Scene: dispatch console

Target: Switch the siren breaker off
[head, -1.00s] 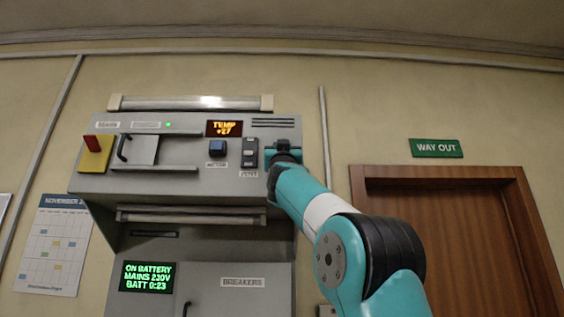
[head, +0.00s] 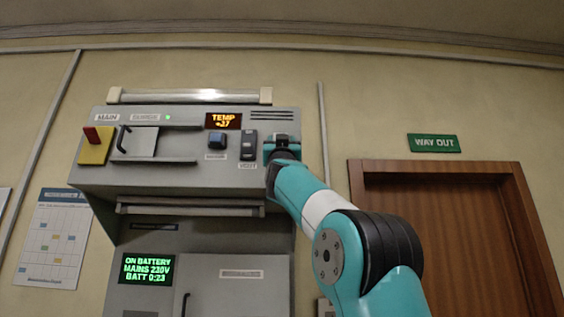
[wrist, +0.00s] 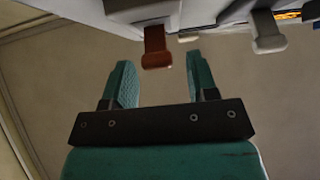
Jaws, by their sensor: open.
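No part labelled siren shows in either view. The lower cabinet door (head: 212,302) looks shut; its label (head: 240,274) is blurred now but read BREAKERS earlier. My gripper (head: 283,143) is at the right end of the upper grey panel, right of the VENT switch (head: 249,146). In the wrist view my gripper (wrist: 158,61) is open, fingers spread and empty. A reddish-brown lever-like piece (wrist: 156,46) shows between and beyond the fingertips; I cannot tell which control it is. A grey lever-like piece (wrist: 267,32) shows to its right.
The console's upper panel (head: 185,180) bears a red handle on a yellow plate (head: 95,150), a blue button (head: 217,142) and a TEMP display (head: 223,121). A bar (head: 190,208) runs below. A green screen (head: 147,269) reads ON BATTERY. A wooden door (head: 450,240) stands right.

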